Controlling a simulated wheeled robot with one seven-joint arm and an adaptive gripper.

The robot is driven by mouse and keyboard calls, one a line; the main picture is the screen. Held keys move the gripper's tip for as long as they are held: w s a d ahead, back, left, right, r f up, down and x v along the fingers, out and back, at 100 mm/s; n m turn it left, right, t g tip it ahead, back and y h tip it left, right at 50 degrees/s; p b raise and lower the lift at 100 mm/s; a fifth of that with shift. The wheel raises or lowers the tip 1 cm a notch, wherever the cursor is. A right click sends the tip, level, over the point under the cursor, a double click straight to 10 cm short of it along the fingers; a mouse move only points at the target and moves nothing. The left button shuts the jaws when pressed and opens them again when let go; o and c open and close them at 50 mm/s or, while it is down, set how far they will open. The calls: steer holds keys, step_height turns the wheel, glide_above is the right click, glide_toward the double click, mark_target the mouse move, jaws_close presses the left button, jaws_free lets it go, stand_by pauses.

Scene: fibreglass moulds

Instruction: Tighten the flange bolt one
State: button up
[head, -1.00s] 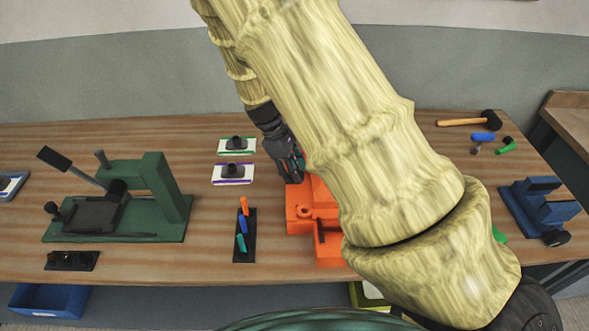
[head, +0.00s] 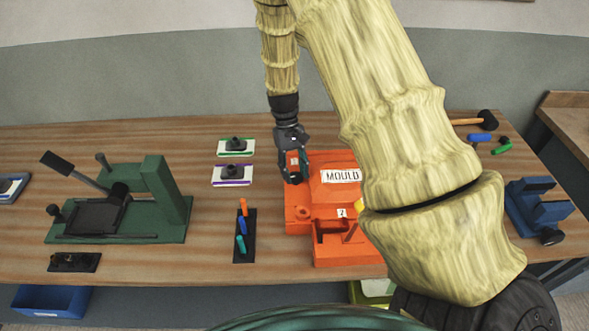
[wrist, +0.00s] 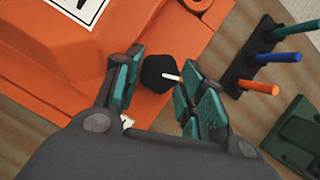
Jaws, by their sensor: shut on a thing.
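The orange mould (head: 340,195) sits on the bench, with a MOULD label on top and a "2" label lower down. My gripper (head: 293,180) points down at the mould's left edge. In the wrist view the fingers (wrist: 163,77) are shut on a black bolt head (wrist: 160,73) with a white mark on it, at the mould flange. I take this to be flange bolt one; its number does not show clearly. My arm covers the mould's right side.
A black rack (head: 244,249) with orange, blue and teal sticks stands left of the mould. A green press (head: 160,215) stands farther left. Two labelled pads (head: 235,147) lie behind the rack. A blue fixture (head: 538,212) and a mallet (head: 487,120) are at the right.

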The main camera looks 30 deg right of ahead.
steer(key=shift+s+d+m+y, duration=0.15)
steer(key=shift+m+y, duration=0.35)
steer(key=shift+m, duration=0.8)
steer(key=o, duration=1)
steer(key=shift+t, duration=0.3)
steer(key=v, duration=0.8)
